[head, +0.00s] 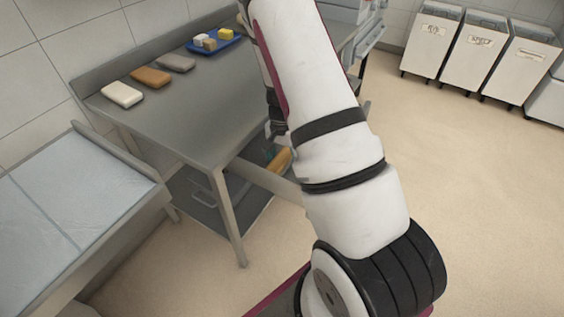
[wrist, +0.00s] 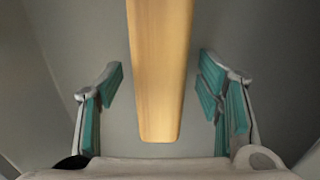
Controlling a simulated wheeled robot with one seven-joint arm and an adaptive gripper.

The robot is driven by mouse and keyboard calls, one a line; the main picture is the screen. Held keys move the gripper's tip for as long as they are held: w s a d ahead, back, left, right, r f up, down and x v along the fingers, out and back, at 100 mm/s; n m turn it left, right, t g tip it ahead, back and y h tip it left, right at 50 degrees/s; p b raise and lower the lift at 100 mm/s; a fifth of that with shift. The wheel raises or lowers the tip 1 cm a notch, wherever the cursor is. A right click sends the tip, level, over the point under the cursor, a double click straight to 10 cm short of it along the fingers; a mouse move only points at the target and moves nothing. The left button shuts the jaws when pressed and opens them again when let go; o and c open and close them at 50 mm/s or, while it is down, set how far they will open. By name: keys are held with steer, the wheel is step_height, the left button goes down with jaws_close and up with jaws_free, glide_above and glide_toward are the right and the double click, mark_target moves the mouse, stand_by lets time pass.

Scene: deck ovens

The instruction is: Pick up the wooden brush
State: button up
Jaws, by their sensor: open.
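The wooden brush (wrist: 160,60) shows in the wrist view as a long pale wooden handle, running from the top edge down to a blunt end between my fingers. Its far end is out of the picture and no bristles show. My gripper (wrist: 160,72) is open, with one teal-padded finger on each side of the handle and a clear gap on both sides. In the head view a small piece of tan wood (head: 279,161), probably the brush, shows beside my arm at the table's lower level. My arm hides the rest.
A steel table (head: 175,105) has white (head: 122,94), brown (head: 150,77) and grey (head: 177,63) blocks and a blue tray (head: 196,50) along its back. Its lower shelf (head: 205,207) is beneath. White bins (head: 432,42) stand far right. Open floor (head: 465,190) lies right of my arm.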

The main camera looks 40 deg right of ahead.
mark_target(282, 157)
jaws_close()
steer(key=shift+r, duration=0.1)
step_height(282, 157, up, 10)
steer(key=shift+f, duration=0.1)
stand_by(0.4)
